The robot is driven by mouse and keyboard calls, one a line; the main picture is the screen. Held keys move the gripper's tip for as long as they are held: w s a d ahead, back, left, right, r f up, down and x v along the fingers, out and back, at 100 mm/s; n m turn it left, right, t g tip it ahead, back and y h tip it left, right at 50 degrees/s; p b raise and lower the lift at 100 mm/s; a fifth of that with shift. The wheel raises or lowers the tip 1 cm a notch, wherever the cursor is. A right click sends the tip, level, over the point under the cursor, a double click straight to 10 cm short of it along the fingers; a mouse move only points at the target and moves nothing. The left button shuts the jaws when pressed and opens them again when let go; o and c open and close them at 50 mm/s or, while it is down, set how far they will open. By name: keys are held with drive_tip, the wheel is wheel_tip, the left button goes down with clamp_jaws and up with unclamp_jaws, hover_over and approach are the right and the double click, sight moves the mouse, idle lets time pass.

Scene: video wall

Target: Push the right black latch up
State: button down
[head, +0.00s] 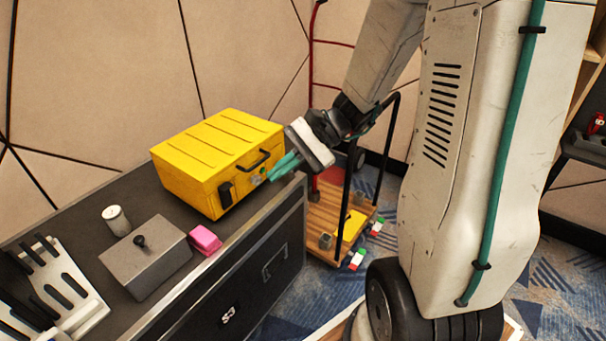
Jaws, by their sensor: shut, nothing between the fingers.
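The yellow case (205,150) stands closed on the black chest, with its dark handle (252,161) on the front face. The left black latch (225,193) shows on that face, left of the handle. The right black latch cannot be made out; my gripper covers that part of the front. My gripper (270,177) has teal fingers, is shut and empty, and points down and left at the right end of the case front. I cannot tell whether the fingertips touch the case.
A grey box with a black knob (146,262), a pink block (205,239), a pale can (116,220) and a white slotted rack (62,290) share the black chest top (85,237). A wooden trolley (325,213) with dark posts stands to the right.

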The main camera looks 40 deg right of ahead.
drive_tip(key=w+d+f+m+t, duration=0.7)
drive_tip(key=d+f+m+t, duration=0.2)
drive_tip(key=d+f+m, duration=0.3)
drive_tip(key=s+d+f+m+t+h, duration=0.1)
drive_tip(key=d+f+m+t+h, duration=0.2)
drive_tip(key=d+f+m+h, duration=0.3)
drive_tip(key=d+f+m, duration=0.1)
drive_tip(key=d+f, duration=0.4)
drive_tip(key=shift+a+f, duration=0.1)
drive_tip(key=w+a+r, duration=0.1)
drive_tip(key=w+a, duration=0.3)
drive_tip(key=w, duration=0.6)
drive_tip(key=shift+w, duration=0.35)
drive_tip(key=shift+d+r, duration=0.15)
